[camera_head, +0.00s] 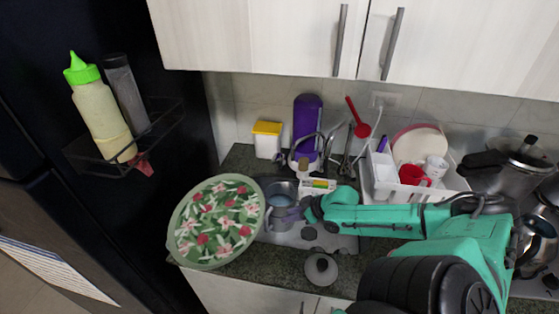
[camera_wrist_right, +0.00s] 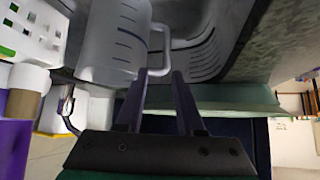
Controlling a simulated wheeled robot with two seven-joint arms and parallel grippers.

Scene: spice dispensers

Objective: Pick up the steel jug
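The jug (camera_head: 281,194) stands at the sink, just right of the floral tray, in the head view. In the right wrist view the jug (camera_wrist_right: 113,38) looks pale grey with dark measuring lines, and its loop handle (camera_wrist_right: 166,45) faces right. My right gripper (camera_head: 299,212) is beside the jug, on its handle side. In the right wrist view the right gripper (camera_wrist_right: 162,74) is open, its fingertips at the handle, with the handle's lower part near the left finger. I cannot tell whether they touch. My left gripper is not in view.
A round floral tray (camera_head: 217,222) is close on the left of the jug. A dish rack (camera_head: 456,183) stands right. A pot lid (camera_head: 321,269) lies on the front counter.

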